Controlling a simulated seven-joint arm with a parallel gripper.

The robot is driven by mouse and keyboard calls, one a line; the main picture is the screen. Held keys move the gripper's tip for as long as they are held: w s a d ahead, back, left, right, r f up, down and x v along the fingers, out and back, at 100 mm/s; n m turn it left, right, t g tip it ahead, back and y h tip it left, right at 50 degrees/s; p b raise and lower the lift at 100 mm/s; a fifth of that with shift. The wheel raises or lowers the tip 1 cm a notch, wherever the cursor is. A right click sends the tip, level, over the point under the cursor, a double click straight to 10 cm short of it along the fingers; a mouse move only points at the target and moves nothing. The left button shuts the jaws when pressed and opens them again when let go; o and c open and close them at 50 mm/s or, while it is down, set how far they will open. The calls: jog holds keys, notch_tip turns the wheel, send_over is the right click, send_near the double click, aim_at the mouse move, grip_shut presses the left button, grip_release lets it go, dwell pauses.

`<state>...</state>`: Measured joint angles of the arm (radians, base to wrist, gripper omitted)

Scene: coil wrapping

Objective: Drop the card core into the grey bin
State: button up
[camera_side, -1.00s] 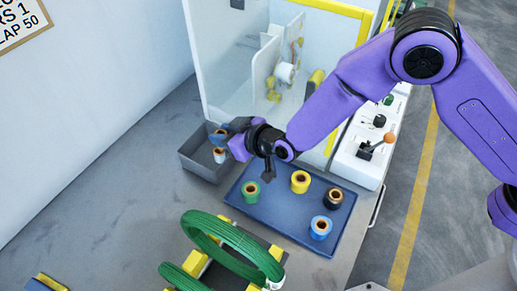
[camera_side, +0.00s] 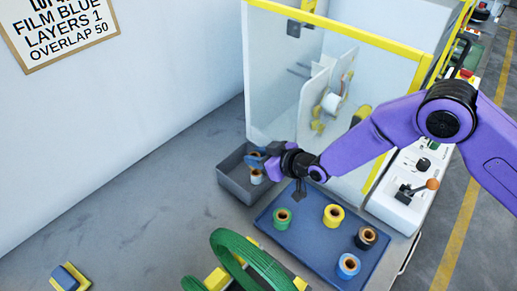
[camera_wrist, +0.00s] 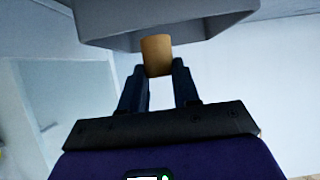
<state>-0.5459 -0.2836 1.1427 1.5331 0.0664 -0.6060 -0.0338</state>
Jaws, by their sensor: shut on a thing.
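The brown card core (camera_wrist: 156,56) is between my two fingertips in the wrist view, and my gripper (camera_wrist: 158,72) is shut on it. In the side view my gripper (camera_side: 258,163) is at the grey bin (camera_side: 236,190), over its opening. A small pale roll-like thing (camera_side: 257,178) shows just below the fingers against the bin's inside; I cannot tell whether it is the held core or a thing lying in the bin. In the wrist view the grey bin (camera_wrist: 200,25) fills the top, beyond the core. The bin's floor is mostly hidden.
A blue tray (camera_side: 305,240) beside the bin holds green (camera_side: 282,218), yellow (camera_side: 333,215), black (camera_side: 366,238) and blue (camera_side: 348,266) film rolls. A green coil (camera_side: 240,262) stands in front. The wrapping machine's clear housing (camera_side: 275,80) rises close behind the bin.

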jog(key=shift+f, duration=0.4)
jog(key=o, duration=1.1)
jog(key=shift+s+d, duration=0.1)
jog(key=v, duration=1.7)
jog(key=shift+d, duration=0.1)
jog(key=s+d+r+n+g+h, duration=0.1)
jog(key=s+d+r+g+h, duration=0.1)
jog(key=s+d, duration=0.6)
jog(key=s+d+r+n+g+h, duration=0.1)
jog(key=s+d+r+g+h, duration=0.2)
jog(key=d, duration=1.1)
jog(key=s+d+r+n+g+h, duration=0.1)
jog(key=s+d+r+g+h, duration=0.2)
jog(key=s+d, duration=0.9)
jog(key=shift+s+r+n, duration=0.3)
jog(key=shift+s+r, duration=0.75)
jog(key=shift+r, duration=0.1)
